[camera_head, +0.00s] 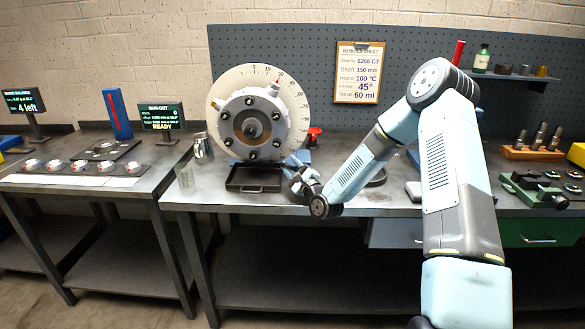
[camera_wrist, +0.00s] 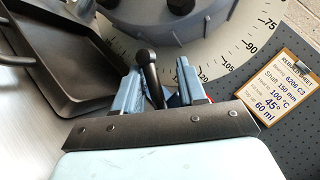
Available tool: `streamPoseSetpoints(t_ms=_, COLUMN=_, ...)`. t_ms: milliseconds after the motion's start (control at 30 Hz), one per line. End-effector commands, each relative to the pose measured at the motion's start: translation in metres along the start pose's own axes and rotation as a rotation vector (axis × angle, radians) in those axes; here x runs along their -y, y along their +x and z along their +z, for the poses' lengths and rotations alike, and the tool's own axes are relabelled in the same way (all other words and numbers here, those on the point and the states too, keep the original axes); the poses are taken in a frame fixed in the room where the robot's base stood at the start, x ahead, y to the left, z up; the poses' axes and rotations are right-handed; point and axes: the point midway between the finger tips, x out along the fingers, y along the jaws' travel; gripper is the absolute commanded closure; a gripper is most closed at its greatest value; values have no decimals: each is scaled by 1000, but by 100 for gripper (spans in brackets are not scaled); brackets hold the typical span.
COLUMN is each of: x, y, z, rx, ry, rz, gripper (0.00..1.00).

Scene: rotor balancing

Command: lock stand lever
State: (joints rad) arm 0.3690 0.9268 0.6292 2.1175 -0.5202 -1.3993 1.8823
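The rotor stand carries a grey round rotor (camera_head: 250,125) with dark bolts in front of a white degree dial (camera_head: 292,98). In the wrist view, a black lever with a ball knob (camera_wrist: 145,58) stands up between my fingers, next to the rotor's lower edge (camera_wrist: 170,25). I take it for the stand lever. My gripper (camera_wrist: 158,70) is open, with one finger on each side of the lever and a gap visible on the right side. In the head view my gripper (camera_head: 297,178) is low at the right of the stand, and the lever cannot be made out there.
A black tray (camera_head: 254,180) lies in front of the stand, close left of my gripper. A red knob (camera_head: 314,132) stands behind it. A metal can (camera_head: 202,147) is left of the stand. The rebuild sheet (camera_head: 359,72) hangs on the pegboard.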

Motion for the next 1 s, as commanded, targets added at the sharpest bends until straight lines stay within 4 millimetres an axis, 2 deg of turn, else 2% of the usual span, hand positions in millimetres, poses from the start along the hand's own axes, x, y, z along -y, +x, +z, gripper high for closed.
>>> streamPoseSetpoints(t_ms=133, x=0, y=-1, z=1, rx=2, ry=0, rz=-1, gripper=60)
streamPoseSetpoints(t_ms=267, x=-1, y=-10, z=-2, rx=-1, ry=1, rz=0, gripper=60)
streamPoseSetpoints(t_ms=800, x=17, y=-105, z=12, rx=-3, ry=2, rz=1, gripper=60)
streamPoseSetpoints(t_ms=1000, x=20, y=-124, z=15, rx=-1, ry=0, rz=0, gripper=60)
